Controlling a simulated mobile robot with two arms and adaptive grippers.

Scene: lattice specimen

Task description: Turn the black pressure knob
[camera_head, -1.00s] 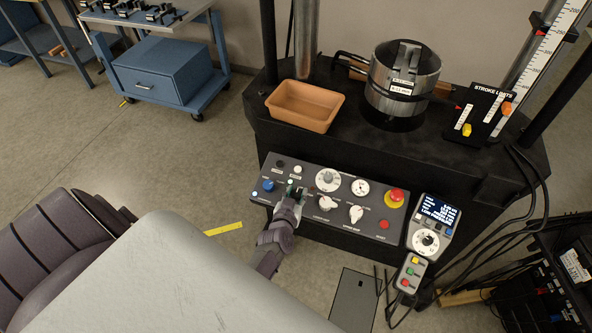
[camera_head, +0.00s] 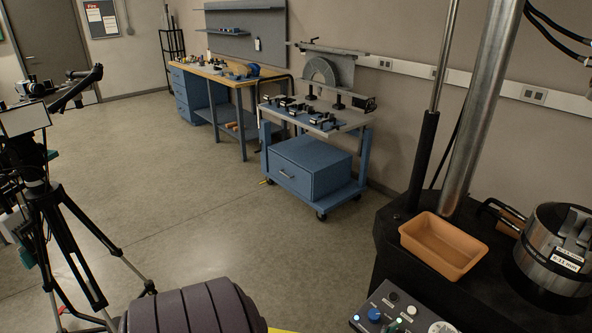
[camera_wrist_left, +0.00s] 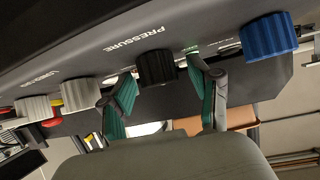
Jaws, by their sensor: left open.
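The black pressure knob (camera_wrist_left: 157,67) sits on the sloped console below the printed word PRESSURE in the left wrist view. My left gripper (camera_wrist_left: 162,82) is open, with one green-padded finger on each side of the knob. The head view shows only a corner of the console (camera_head: 381,301) at the bottom edge. My right gripper is in neither view.
A blue knob (camera_wrist_left: 268,36) is right of the black knob, and white knobs (camera_wrist_left: 80,94) are to its left. A terracotta tray (camera_head: 443,244) and a steel cylinder (camera_head: 548,250) stand on the black machine bed. A tripod (camera_head: 50,200) stands at left.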

